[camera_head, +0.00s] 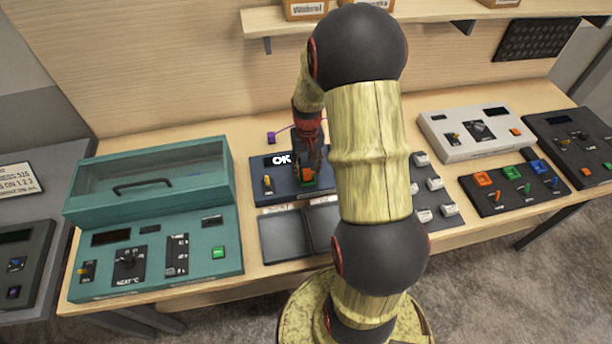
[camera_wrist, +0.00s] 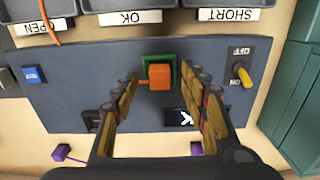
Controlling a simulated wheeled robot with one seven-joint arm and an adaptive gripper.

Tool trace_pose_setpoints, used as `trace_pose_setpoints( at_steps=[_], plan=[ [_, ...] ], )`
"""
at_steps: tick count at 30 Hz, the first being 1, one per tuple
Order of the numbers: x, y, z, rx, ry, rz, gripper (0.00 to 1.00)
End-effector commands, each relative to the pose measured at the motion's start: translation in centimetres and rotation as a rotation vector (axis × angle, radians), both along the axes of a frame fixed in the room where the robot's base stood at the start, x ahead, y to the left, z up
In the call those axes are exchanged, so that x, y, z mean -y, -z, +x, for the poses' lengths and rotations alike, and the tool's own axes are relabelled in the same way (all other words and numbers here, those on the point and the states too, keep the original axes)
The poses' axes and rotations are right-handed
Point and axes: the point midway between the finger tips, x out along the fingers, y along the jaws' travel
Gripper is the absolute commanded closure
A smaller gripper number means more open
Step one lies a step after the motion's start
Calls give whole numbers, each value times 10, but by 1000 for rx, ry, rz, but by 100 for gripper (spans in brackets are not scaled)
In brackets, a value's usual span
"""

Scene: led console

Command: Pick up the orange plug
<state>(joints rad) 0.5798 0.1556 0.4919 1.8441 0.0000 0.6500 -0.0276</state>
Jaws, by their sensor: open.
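The orange plug (camera_wrist: 159,77) sits in a green square socket (camera_wrist: 147,60) on a dark blue console (camera_wrist: 80,70) in the wrist view. My gripper (camera_wrist: 158,82) is open, with one finger on each side of the plug, and a gap shows between the fingers and the plug. In the head view my gripper (camera_head: 309,172) points down over the dark console, and the orange plug (camera_head: 307,174) shows between its fingers. My arm hides the right part of this console in the head view.
A yellow switch (camera_wrist: 243,75) and a blue button (camera_wrist: 32,75) flank the socket. Trays labelled OPEN, OK and SHORT (camera_wrist: 228,14) lie alongside. A teal console (camera_head: 150,245) stands at left. A white console (camera_head: 475,132) and a dark panel (camera_head: 510,205) stand at right.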

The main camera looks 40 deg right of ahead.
Motion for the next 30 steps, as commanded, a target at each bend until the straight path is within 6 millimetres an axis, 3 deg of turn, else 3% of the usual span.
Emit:
trace_pose_setpoints(
  at_steps=[5, 13, 30],
  plan=[
    [0, 21, 0, -1, 0, 1, 56],
    [0, 23, 0, 0, 0, 0, 56],
    [0, 23, 0, 0, 0, 0, 88]
  ],
)
